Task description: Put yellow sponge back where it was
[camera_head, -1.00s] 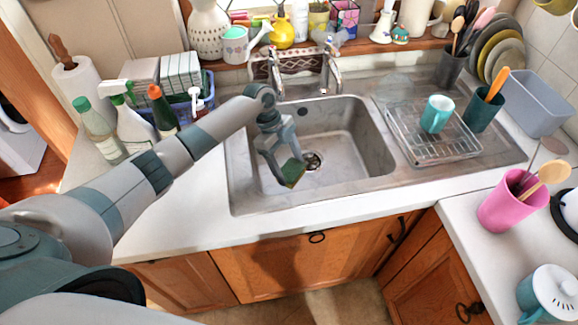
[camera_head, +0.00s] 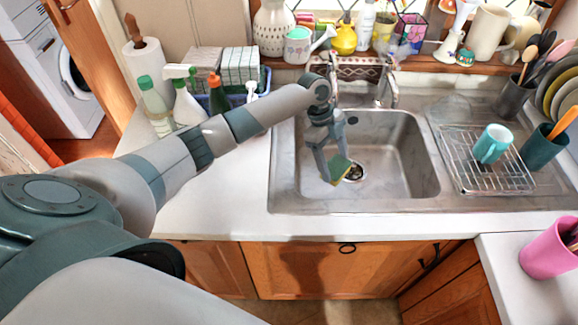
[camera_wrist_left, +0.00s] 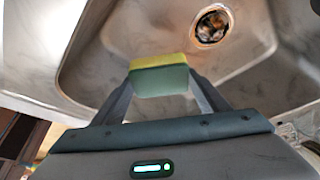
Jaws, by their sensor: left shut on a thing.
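The yellow sponge (camera_head: 341,168) has a green layer on one side and is held over the sink basin. It also shows in the left wrist view (camera_wrist_left: 159,75), between the two fingers, with the yellow layer at the top. My left gripper (camera_head: 333,172) reaches in from the left and is shut on the sponge, above the left part of the basin near the drain. In the left wrist view the left gripper (camera_wrist_left: 158,88) has a finger at each end of the sponge. My right gripper is out of view.
The steel sink (camera_head: 405,150) has its drain (camera_head: 354,171) at the bottom. A drying rack (camera_head: 478,165) with a teal mug (camera_head: 493,144) stands to the right. Spray bottles (camera_head: 186,97) and a blue basket (camera_head: 262,80) stand at the left. The faucet (camera_head: 391,88) rises behind the basin.

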